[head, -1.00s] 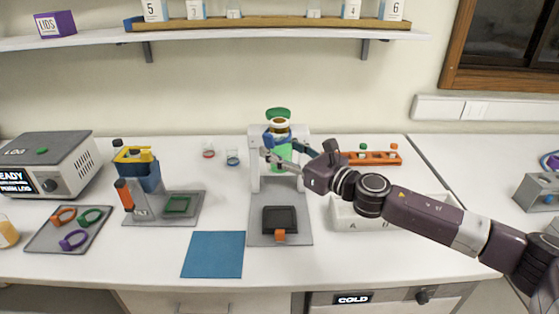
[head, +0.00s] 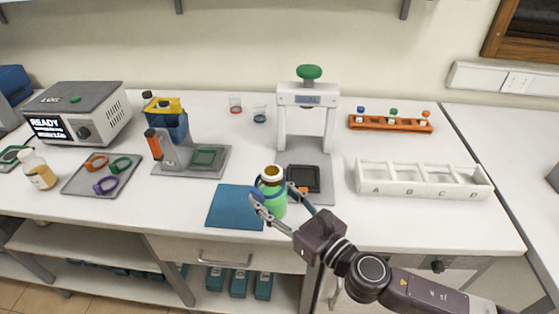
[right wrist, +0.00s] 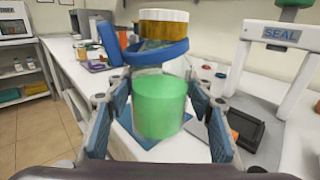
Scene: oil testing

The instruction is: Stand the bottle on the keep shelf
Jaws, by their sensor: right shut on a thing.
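In the right wrist view the bottle (right wrist: 160,106) stands between the two blue-padded fingers. I cannot tell which shelf is the keep shelf. A shelf with several small bottles (right wrist: 32,80) shows at the left of the right wrist view. My left gripper is not in view.
The white sealing press (head: 308,97) stands behind the bottle. A white lettered rack (head: 425,184) is at right. Open under-counter shelving (head: 85,240) is at lower left.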

